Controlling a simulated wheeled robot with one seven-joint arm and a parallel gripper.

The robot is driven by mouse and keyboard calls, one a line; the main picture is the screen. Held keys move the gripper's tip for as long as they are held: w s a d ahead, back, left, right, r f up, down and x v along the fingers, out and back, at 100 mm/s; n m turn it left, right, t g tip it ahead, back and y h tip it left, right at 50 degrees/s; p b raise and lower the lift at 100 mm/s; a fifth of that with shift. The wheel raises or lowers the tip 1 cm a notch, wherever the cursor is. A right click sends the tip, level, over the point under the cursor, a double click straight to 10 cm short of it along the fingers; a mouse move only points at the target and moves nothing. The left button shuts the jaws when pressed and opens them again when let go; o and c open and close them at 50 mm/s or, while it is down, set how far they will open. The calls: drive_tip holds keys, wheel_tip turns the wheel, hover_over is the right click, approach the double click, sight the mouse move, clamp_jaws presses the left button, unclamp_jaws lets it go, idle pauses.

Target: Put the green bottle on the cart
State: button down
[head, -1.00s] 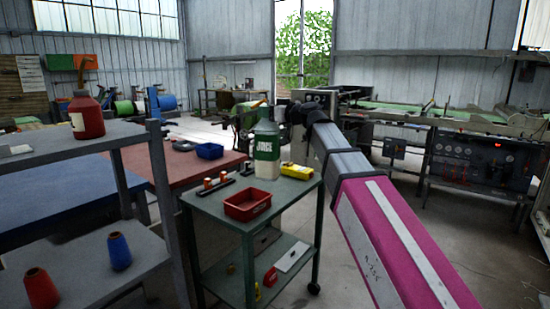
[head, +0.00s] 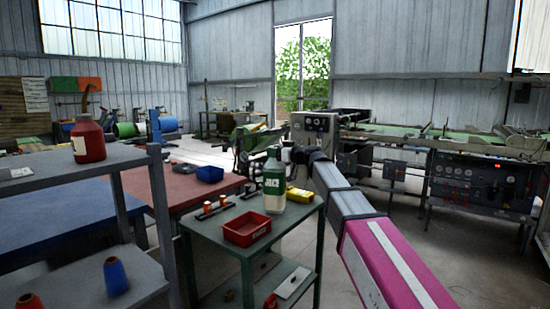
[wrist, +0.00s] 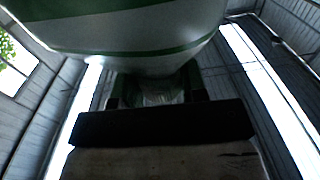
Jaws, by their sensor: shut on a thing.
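The green bottle (head: 273,187), with a white lower part and a "JUICE" label, stands upright over the top of the green cart (head: 217,229), right of the red tray. Its base appears at the level of the cart top, but I cannot tell whether it touches. My gripper (head: 279,152) is shut on the bottle's upper part; the fingers are mostly hidden by the bottle and my arm. In the wrist view the bottle (wrist: 130,28) fills the top, with its narrower end between the dark fingers (wrist: 157,92).
On the cart top are a red tray (head: 247,229), a yellow block (head: 299,195) and a black rail with orange-and-white pieces (head: 213,210). A grey shelf (head: 60,163) with a red bottle (head: 87,138) stands left.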

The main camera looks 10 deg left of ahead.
drive_tip(key=shift+f, duration=1)
drive_tip(key=c, duration=0.7)
unclamp_jaws()
drive_tip(key=shift+f, duration=0.1)
drive_tip(key=shift+o, duration=0.2)
drive_tip(key=shift+s+d, duration=0.1)
drive_tip(key=shift+d, duration=0.05)
drive_tip(key=v, duration=1.1)
drive_tip(key=shift+d, duration=0.35)
